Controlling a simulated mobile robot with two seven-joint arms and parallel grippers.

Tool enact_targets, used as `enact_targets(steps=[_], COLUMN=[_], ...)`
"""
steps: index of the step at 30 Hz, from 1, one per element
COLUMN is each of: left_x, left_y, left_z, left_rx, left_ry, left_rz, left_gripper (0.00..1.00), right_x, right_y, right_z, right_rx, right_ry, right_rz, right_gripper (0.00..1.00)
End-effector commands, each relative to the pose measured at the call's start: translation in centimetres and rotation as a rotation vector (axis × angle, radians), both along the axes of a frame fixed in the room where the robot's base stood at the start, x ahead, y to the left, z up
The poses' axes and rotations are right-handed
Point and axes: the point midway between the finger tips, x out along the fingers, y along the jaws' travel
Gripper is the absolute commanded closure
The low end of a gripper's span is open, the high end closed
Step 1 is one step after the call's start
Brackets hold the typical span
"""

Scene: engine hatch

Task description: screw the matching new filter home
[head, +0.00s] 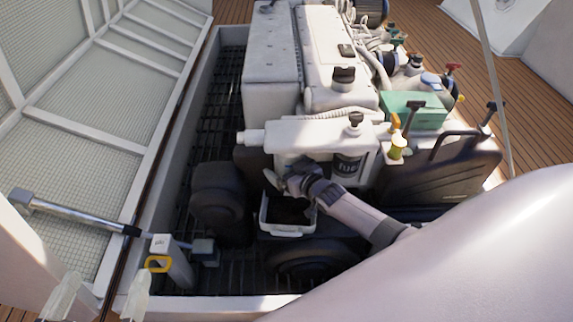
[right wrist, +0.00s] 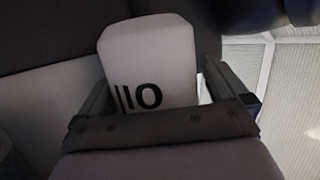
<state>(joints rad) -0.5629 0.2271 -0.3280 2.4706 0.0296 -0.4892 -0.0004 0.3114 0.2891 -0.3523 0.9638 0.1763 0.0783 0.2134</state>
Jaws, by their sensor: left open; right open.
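A white filter (right wrist: 150,65) with dark letters that read as OIL upside down shows in the right wrist view. It stands between the two fingers of my right gripper (right wrist: 162,95), which is open around it. In the head view my right gripper (head: 297,182) is at the engine's near side, and the white filter (head: 284,161) is partly hidden behind it. A dark filter marked "fuel" (head: 348,166) hangs just right of it under the white housing (head: 330,138). My left gripper (head: 100,298) is open and empty at the bottom left.
A white tray (head: 288,228) with dark contents lies below my right gripper. A yellow ring (head: 157,264) is on a white post near my left gripper. A green box (head: 415,108) and a black jug-like container (head: 440,170) stand right. The open hatch lid (head: 95,100) is left.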

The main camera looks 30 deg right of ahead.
Motion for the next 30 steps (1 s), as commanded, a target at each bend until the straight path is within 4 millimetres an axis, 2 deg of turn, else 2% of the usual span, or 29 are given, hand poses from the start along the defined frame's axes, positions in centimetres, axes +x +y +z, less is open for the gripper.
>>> enact_targets(steps=[1,9,30], left_x=[0.00,0.00,-0.01], left_y=[0.00,0.00,0.00], left_z=[0.39,0.91,0.92], left_rx=[0.000,0.000,0.000], left_ry=[0.000,0.000,0.000], left_rz=[0.000,0.000,0.000], left_gripper=[0.00,0.00,0.00], right_x=[-0.13,-0.09,0.45], right_y=[0.54,0.35,0.10], right_z=[0.05,-0.13,0.11], right_rx=[0.009,0.004,0.008], right_ry=[0.002,0.005,0.000], right_rz=[-0.014,-0.102,-0.308], right_gripper=[0.00,0.00,0.00])
